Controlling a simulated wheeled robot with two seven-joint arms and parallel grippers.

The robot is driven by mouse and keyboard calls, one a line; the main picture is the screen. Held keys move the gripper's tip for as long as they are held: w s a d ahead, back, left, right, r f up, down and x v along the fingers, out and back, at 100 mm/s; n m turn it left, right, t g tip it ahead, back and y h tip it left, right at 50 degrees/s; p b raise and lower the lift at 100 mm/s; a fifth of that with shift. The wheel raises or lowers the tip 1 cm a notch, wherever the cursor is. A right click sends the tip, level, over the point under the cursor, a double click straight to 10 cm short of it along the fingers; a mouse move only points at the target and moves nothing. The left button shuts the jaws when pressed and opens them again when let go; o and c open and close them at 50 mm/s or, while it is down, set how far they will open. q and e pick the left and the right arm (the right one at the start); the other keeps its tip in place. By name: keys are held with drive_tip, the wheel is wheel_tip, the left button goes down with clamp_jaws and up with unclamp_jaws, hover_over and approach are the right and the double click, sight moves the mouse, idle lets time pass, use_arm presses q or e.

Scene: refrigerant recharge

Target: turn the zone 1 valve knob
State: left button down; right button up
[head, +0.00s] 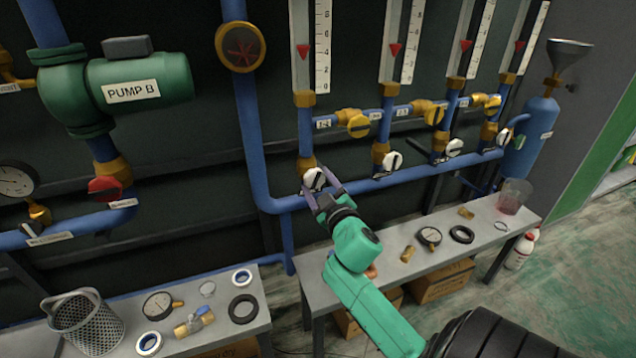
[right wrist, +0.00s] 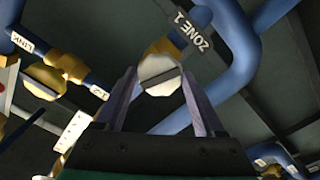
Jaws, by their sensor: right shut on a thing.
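The zone 1 valve knob (right wrist: 160,76) is a white faceted knob with a slot line across its face, on a brass valve body. A grey tag reading "ZONE 1" (right wrist: 200,38) sits beside it in the right wrist view. In the head view the knob (head: 314,178) is at the foot of the leftmost gauge column, above the blue pipe. My right gripper (head: 322,191) reaches up to it, with one finger on either side, shut on the knob. The fingers also frame it in the right wrist view (right wrist: 161,88). My left gripper is not in view.
More white knobs (head: 392,161) and yellow valve knobs (head: 358,126) line the pipes to the right. Below, a grey bench (head: 385,262) holds a gauge (head: 429,237), a black ring and brass fittings. Another bench at left carries a mesh basket (head: 87,322).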

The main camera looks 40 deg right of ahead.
drive_tip(key=m+p, duration=0.1)
drive_tip(key=m, duration=0.2)
drive_tip(key=shift+a+m+p, duration=0.1)
drive_tip(key=shift+m+p, duration=0.2)
drive_tip(key=shift+f+m, duration=0.1)
drive_tip(key=shift+m, duration=0.3)
drive_tip(key=shift+f, duration=0.1)
drive_tip(key=shift+r+m+p, duration=0.2)
drive_tip(key=shift+m+p, duration=0.65)
drive_tip(key=shift+m, duration=0.25)
drive_tip(key=shift+m+p, duration=0.55)
drive_tip(key=shift+m, duration=0.35)
drive_tip(key=shift+f, duration=0.1)
drive_tip(key=shift+f+m, duration=0.15)
drive_tip(key=shift+m, duration=0.15)
